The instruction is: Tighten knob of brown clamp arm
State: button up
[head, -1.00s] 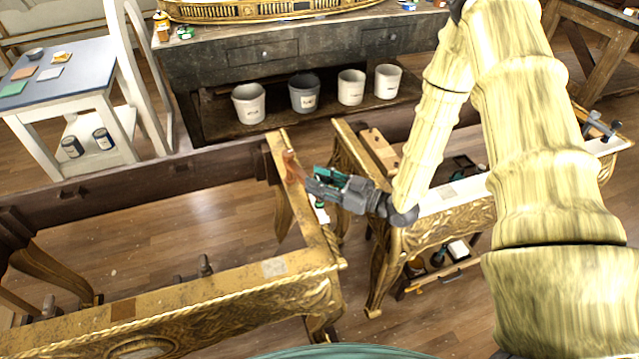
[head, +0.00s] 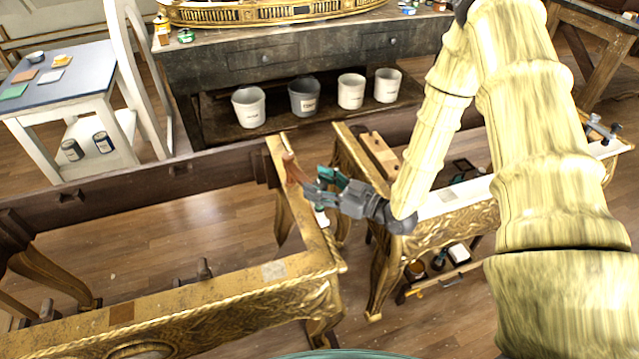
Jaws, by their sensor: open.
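The brown clamp arm (head: 292,168) is a small reddish-brown piece at the inner right edge of the gilt console frame (head: 300,205). My gripper (head: 318,183) comes in from the right with its teal-tipped fingers spread. The fingers are right beside the brown clamp arm; whether they touch it cannot be told. A small white-ended piece (head: 322,219) shows just below the fingers, and I cannot tell whether it is the clamp's knob. The knob cannot be made out clearly.
A second gilt table (head: 440,225) stands right of the frame, with a narrow gap between. A blue-grey clamp (head: 600,130) sits at its far right end. Several buckets (head: 304,97) stand on the workbench's lower shelf. Wood floor shows inside the frame.

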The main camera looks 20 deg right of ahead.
jog(key=v, duration=1.2)
jog(key=shift+f, duration=0.1)
dwell(0.6)
